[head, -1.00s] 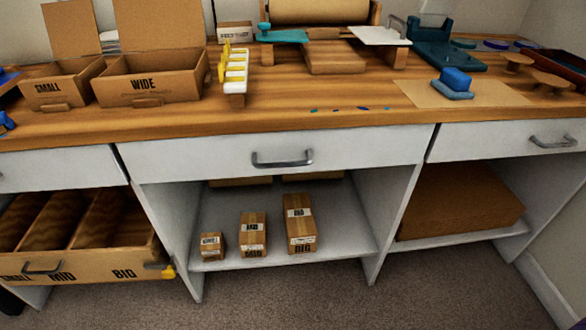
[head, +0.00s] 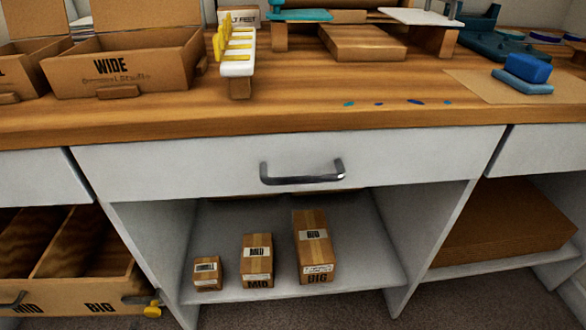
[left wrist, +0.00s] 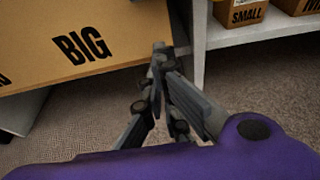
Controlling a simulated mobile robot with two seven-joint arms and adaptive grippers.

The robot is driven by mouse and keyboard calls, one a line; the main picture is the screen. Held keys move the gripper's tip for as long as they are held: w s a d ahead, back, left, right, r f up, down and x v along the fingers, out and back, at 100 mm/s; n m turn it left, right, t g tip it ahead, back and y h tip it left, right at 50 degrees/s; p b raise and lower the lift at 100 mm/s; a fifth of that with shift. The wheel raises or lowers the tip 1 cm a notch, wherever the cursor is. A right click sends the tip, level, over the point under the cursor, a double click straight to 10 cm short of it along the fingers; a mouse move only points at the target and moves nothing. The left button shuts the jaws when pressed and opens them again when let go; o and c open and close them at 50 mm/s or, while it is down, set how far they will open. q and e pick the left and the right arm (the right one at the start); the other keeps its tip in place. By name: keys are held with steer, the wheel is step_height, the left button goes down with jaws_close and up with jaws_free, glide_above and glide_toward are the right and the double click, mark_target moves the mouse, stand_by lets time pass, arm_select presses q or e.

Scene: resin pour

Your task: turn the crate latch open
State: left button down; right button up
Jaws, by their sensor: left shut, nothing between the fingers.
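The wooden crate (head: 60,296) with MID and BIG on its front stands on the lower left shelf in the head view. Its latch (head: 153,308), a dark bar with a yellow knob, is at the right end of the crate front. The crate's BIG end (left wrist: 110,58) fills the upper left of the left wrist view; the latch cannot be made out there. My left gripper (left wrist: 160,50) is shut and empty, in front of the crate's right end. It is not in the head view. My right gripper is in neither view.
A cabinet post stands right of the crate. Small, mid and big boxes (head: 256,262) stand on the middle shelf (head: 350,280). A drawer with a grey handle (head: 302,178) is above them. The carpet (left wrist: 50,145) is clear.

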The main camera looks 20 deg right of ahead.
mark_target(143, 300)
arm_select(q)
steer(key=w+r+p, duration=0.1)
steer(key=w+d+r+p, duration=0.1)
steer(key=shift+w+r, duration=0.4)
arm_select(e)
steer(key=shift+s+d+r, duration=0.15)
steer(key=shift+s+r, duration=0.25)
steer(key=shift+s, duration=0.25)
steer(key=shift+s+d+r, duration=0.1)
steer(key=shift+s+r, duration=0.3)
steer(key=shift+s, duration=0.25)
